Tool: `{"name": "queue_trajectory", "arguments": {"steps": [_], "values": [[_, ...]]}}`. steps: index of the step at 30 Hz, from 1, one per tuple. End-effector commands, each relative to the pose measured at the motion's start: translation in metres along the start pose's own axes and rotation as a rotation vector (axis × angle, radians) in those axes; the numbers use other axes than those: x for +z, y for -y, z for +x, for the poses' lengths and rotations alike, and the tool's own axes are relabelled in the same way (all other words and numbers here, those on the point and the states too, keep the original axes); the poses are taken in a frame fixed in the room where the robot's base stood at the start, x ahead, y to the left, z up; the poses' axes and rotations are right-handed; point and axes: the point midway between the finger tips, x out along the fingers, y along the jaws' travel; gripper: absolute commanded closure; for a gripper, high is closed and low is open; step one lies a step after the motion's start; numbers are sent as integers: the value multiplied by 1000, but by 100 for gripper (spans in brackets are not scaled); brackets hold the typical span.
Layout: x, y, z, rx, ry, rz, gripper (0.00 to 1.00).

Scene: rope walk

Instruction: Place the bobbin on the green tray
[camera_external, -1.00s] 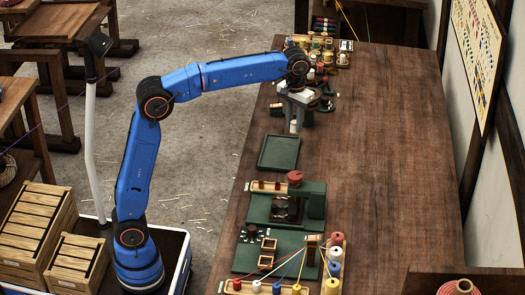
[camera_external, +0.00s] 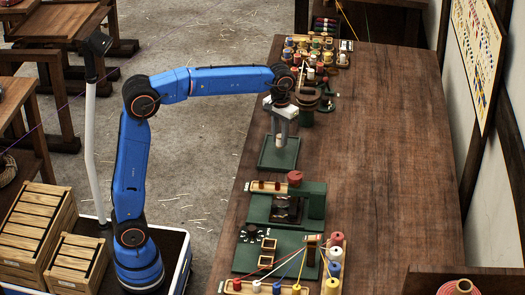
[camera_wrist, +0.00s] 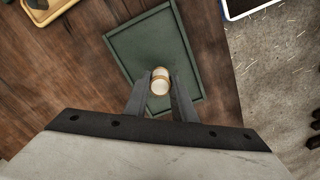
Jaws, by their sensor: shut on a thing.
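The green tray (camera_external: 266,161) is a flat, dark green rectangle with a low rim on the workbench, and it also shows in the wrist view (camera_wrist: 124,47). My gripper (camera_external: 281,138) is over the tray, pointing down. It is shut on the bobbin (camera_wrist: 159,82), a small pale bobbin with a tan rim, seen end-on between the two fingers. In the external view the bobbin (camera_external: 280,141) shows at the fingertips. I cannot tell whether its bottom touches the tray. Nothing else shows on the tray.
A green machine with a red knob (camera_external: 295,177) stands just in front of the tray. Racks of coloured spools (camera_external: 318,52) crowd the bench's far end. The bench (camera_external: 386,150) is clear to the right of the tray. Its left edge runs close by the tray.

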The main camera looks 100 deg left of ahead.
Motion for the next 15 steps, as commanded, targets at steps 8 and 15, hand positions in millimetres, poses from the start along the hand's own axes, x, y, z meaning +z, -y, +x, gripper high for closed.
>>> {"name": "queue_trajectory", "arguments": {"steps": [8,15], "values": [[0,0,26,0,0,0,98],[0,0,27,0,0,0,98]]}}
